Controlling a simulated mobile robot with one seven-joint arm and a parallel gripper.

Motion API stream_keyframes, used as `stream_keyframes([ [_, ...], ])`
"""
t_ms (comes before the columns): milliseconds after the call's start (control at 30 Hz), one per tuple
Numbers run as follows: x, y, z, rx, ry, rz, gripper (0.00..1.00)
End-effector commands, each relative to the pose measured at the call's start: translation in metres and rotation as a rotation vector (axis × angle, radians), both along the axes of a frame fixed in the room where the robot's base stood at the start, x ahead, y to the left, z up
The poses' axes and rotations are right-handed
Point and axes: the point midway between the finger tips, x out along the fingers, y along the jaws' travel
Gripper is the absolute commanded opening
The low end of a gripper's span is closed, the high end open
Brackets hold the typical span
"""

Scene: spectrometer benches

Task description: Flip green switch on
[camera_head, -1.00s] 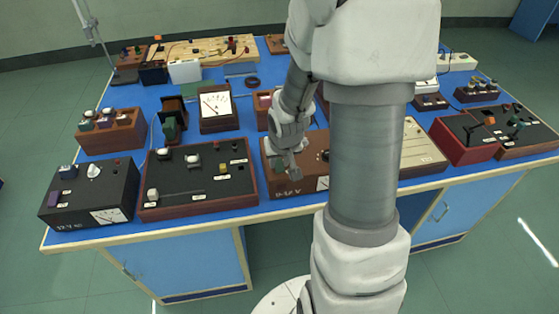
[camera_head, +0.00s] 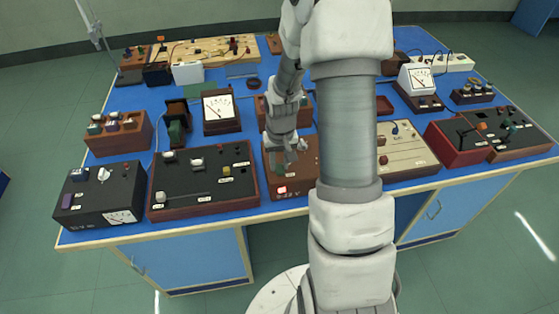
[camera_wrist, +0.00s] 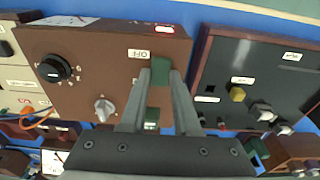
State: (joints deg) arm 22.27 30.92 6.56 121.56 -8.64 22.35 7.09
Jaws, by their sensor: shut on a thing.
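The brown wooden power box (camera_head: 305,165), marked 0-12 V, stands at the table's front edge. Its top shows in the wrist view (camera_wrist: 85,90), with a black knob (camera_wrist: 55,68) and a silver knob (camera_wrist: 103,108). The green switch (camera_wrist: 161,64) sits by the OFF label (camera_wrist: 138,54). My gripper (camera_wrist: 160,76) is shut on the green switch, one finger on each side of it. In the head view, my gripper (camera_head: 287,160) is low over the box's left part and mostly hides the switch. A red lamp (camera_head: 282,189) glows on the box's front.
A black panel box (camera_head: 205,188) stands close on the left, with a narrow gap. A cream panel box (camera_head: 405,150) stands to the right, partly behind my arm. Meters and small boxes fill the blue table behind.

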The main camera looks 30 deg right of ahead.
Motion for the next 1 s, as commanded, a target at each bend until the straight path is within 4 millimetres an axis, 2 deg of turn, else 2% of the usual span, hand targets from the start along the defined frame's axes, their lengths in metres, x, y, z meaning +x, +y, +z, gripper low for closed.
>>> stream_keyframes([
  [133, 0.0, 0.0, 0.0, 0.0, 0.0, 0.0, 0.0],
  [167, 0.0, 0.0, 0.0, 0.0, 0.0, 0.0, 0.35],
  [300, 0.0, 0.0, 0.0, 0.0, 0.0, 0.0, 0.6],
  [667, 0.0, 0.0, 0.004, -0.001, -0.002, 0.0, 0.6],
  [867, -0.002, 0.0, 0.03, -0.003, -0.006, 0.0, 0.6],
  [1000, -0.005, 0.001, 0.06, -0.003, -0.006, -0.001, 0.6],
])
